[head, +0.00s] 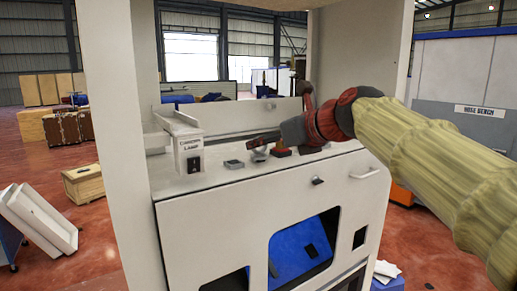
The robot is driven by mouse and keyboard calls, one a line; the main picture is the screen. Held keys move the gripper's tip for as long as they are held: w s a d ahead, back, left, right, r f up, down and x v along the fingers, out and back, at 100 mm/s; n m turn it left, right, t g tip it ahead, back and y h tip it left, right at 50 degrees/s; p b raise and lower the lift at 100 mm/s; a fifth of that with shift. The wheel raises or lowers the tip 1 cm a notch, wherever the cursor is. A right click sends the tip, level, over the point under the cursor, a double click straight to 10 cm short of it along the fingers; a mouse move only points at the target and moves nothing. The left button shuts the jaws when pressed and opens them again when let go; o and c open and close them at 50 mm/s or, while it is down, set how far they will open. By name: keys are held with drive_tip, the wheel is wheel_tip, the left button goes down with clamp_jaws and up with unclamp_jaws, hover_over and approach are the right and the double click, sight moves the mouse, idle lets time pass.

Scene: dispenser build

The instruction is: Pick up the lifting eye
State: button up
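My arm reaches in from the right, and my gripper (260,139) points left, low above the white cabinet top (195,180). It is small and seen from the side, so I cannot tell whether it is open or shut. A small grey piece (259,156) lies on the top just below the gripper; it may be the lifting eye, but its shape is too small to be sure. I see no clear gap or contact between it and the fingers. A flat grey block (233,164) lies to its left, and a dark red piece (281,152) to its right.
A labelled switch box (189,154) stands on the top at the left. White posts (115,130) and a raised back ledge (240,117) bound the work area. The cabinet front has a blue-lined opening (303,250). A wooden crate (84,185) stands on the red floor at left.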

drive_tip(key=x, duration=0.2)
drive_tip(key=p+x, duration=0.1)
drive_tip(key=x, duration=0.2)
drive_tip(key=shift+w, duration=0.45)
drive_tip(key=shift+s+d, duration=0.2)
drive_tip(key=shift+s, duration=0.05)
drive_tip(key=shift+c, duration=0.8)
drive_tip(key=shift+w+a, duration=0.1)
drive_tip(key=shift+w, duration=0.05)
drive_tip(key=shift+c, duration=1.2)
drive_tip(key=c, duration=0.9)
drive_tip(key=shift+c, duration=0.2)
drive_tip(key=shift+r, duration=0.15)
